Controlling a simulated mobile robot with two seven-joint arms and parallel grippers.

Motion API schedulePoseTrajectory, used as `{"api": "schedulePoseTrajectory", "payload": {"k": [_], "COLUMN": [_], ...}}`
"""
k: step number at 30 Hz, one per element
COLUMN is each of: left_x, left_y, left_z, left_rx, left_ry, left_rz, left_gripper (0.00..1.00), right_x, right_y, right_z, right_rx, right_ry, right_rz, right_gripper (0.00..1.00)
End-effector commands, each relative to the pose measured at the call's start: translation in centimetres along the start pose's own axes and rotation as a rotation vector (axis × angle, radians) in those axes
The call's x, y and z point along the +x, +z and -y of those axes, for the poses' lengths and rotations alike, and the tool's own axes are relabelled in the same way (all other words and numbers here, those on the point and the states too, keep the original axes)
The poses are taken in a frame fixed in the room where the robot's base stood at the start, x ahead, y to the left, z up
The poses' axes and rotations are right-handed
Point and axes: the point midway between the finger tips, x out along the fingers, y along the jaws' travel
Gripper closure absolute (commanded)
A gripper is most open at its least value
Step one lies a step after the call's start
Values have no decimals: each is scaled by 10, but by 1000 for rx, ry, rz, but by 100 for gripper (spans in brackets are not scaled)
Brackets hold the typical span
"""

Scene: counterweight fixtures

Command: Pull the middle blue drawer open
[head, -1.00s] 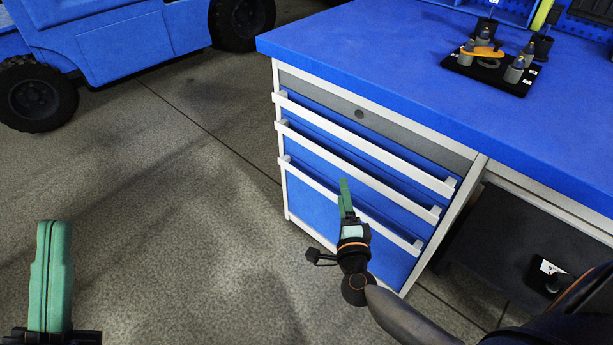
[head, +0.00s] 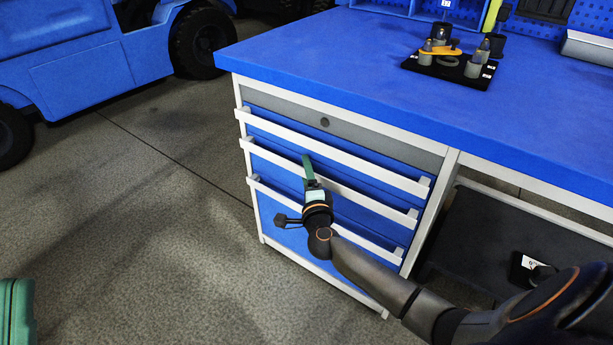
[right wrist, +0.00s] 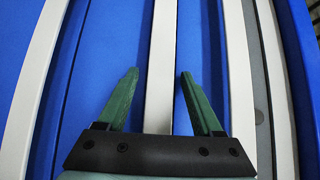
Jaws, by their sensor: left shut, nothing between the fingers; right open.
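The cabinet has several drawers; its three blue fronts each carry a white bar handle. The middle blue drawer (head: 272,169) looks closed, and its handle (head: 365,203) runs across the front. My right gripper (head: 306,158) is at this handle. In the right wrist view the middle handle (right wrist: 162,60) passes between the two green fingertips of the open right gripper (right wrist: 160,74), one finger on each side. I cannot tell whether either finger touches it.
The upper handle (head: 330,150) and lower handle (head: 320,219) lie close above and below. The blue worktop (head: 340,70) overhangs the cabinet and bears a black tray (head: 415,66) with parts. A blue vehicle (head: 90,75) stands behind left. The floor (head: 130,240) before the drawers is clear.

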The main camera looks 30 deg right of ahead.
Motion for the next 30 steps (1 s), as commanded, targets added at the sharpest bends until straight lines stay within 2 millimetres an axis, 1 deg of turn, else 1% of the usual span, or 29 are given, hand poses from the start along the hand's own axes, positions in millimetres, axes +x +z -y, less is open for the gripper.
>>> {"api": "schedulePoseTrajectory", "payload": {"k": [8,25,26,30], "left_x": [0,0,0,0], "left_y": [0,0,0,0], "left_z": [0,0,0,0], "left_rx": [-1,-4,-4,-4], "left_ry": [0,-2,-2,-2], "left_rz": [1,-1,-1,-1], "left_gripper": [100,100,100,100], "right_x": [1,0,0,0], "right_y": [0,0,0,0], "right_z": [0,0,0,0], "right_rx": [0,0,0,1], "right_ry": [0,0,0,0], "right_rz": [0,0,0,0], "right_gripper": [34,98,100,100]}}
